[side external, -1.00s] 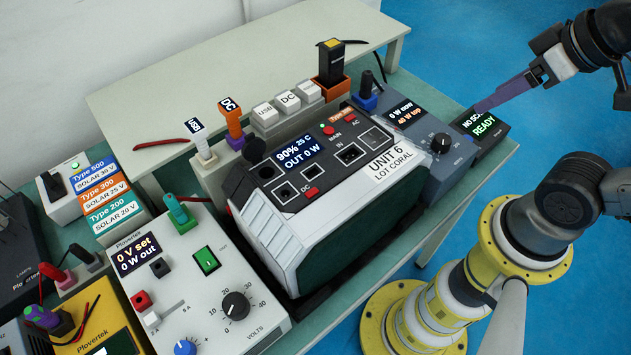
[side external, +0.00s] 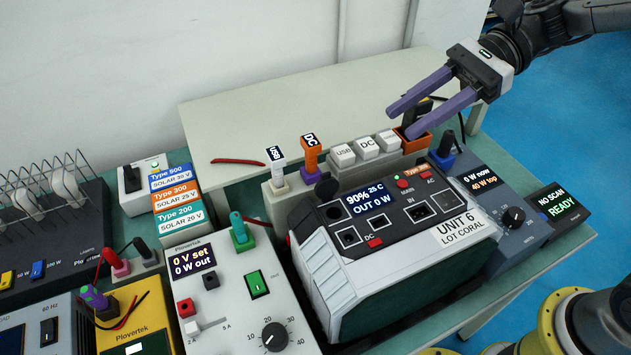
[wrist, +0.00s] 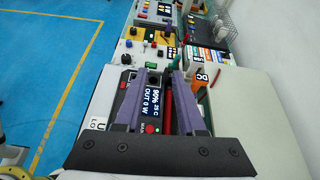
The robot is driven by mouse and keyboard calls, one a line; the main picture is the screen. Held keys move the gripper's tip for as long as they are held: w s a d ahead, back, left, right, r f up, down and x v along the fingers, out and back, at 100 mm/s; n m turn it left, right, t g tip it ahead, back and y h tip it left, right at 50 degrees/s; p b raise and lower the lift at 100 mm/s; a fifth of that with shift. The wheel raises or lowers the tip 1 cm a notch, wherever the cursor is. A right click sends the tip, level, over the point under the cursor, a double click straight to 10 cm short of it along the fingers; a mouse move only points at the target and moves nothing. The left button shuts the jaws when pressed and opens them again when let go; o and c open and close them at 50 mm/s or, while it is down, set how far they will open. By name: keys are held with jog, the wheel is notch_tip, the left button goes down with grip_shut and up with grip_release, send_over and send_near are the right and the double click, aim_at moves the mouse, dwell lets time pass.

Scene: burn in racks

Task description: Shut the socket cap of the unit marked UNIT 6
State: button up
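The unit marked UNIT 6 (side external: 395,262) is a black and pale grey box with its label on the top right. Its screen reads 90% 25 C, OUT 0 W. A small round black cap (side external: 326,187) stands raised at the back left edge of its top panel, above the round sockets; it looks open. My gripper (side external: 399,121) is open and empty, with purple fingers, in the air behind and above the unit's right half, apart from the cap. In the wrist view, the open fingers (wrist: 158,74) flank the unit's screen (wrist: 151,101). I cannot clearly tell the cap there.
White USB (side external: 276,166) and orange DC (side external: 310,155) plugs stand behind the unit near the cap. An orange holder (side external: 412,143) with a black item is close below my fingers. A voltage supply (side external: 232,300) stands left, a grey meter (side external: 492,212) right. The rear bench is mostly clear.

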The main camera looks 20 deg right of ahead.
jog(key=m, duration=0.2)
send_near(326, 185)
jog(key=w+d+r, duration=0.1)
jog(key=r, duration=0.1)
jog(key=shift+g+y, duration=0.3)
jog(key=shift+y, duration=0.1)
jog(key=x, duration=1.4)
jog(key=shift+w+d+f, duration=0.1)
jog(key=shift+d+f, duration=0.1)
jog(key=shift+f, duration=0.15)
grip_shut()
